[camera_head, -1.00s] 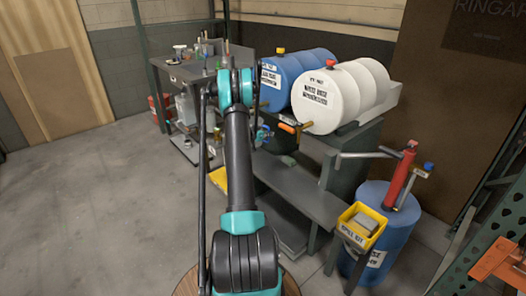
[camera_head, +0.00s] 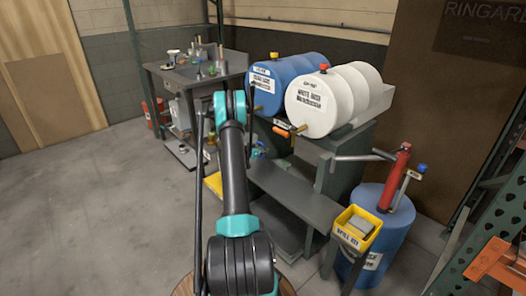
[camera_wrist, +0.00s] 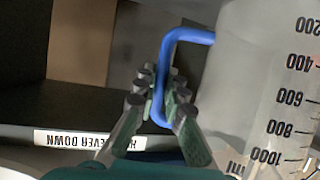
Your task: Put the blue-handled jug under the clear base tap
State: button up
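In the wrist view, which is upside down, the jug (camera_wrist: 255,90) is a translucent vessel with printed volume marks and a blue handle (camera_wrist: 185,35). The fingers of my gripper (camera_wrist: 160,90) lie on both sides of the handle and look closed on it. In the head view, my arm mostly hides the gripper and jug, beside the drum stand. A blue drum (camera_head: 291,72) lies on the stand left of a white drum (camera_head: 338,98) labelled as white base. The blue drum's label is too small to read surely. Its tap (camera_head: 256,108) is partly visible at its front.
A grey shelf (camera_head: 290,193) projects below the drums. A blue barrel (camera_head: 389,218) with a red pump and a yellow spill kit box (camera_head: 357,229) stand at right. A cluttered grey bench (camera_head: 215,68) stands behind. Open floor (camera_head: 95,200) lies to the left.

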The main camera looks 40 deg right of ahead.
jog(key=o, duration=0.5)
jog(key=shift+c, duration=0.2)
jog(key=shift+r, duration=0.15)
jog(key=s+a+r+n+y, duration=0.2)
jog(key=s+a+r, duration=0.35)
jog(key=a, duration=0.55)
jog(key=s+a+r+n+t+y, duration=0.15)
jog(key=s+a+r, duration=0.35)
jog(key=a, duration=0.6)
jog(key=s+a+r+n+g+y, duration=0.1)
jog(key=s+a+r+n+y, duration=0.15)
jog(key=a+r, duration=0.7)
jog(key=s+a+f+n+y, duration=0.2)
jog(key=s+a+n+y, duration=0.1)
jog(key=s+a, duration=0.9)
jog(key=s+a+f+n+y, duration=0.2)
jog(key=s+a+n, duration=0.3)
jog(key=s+a, duration=0.7)
jog(key=shift+s+a+f+n+y, duration=0.2)
jog(key=shift+s+n+y, duration=0.25)
jog(key=shift+y, duration=0.45)
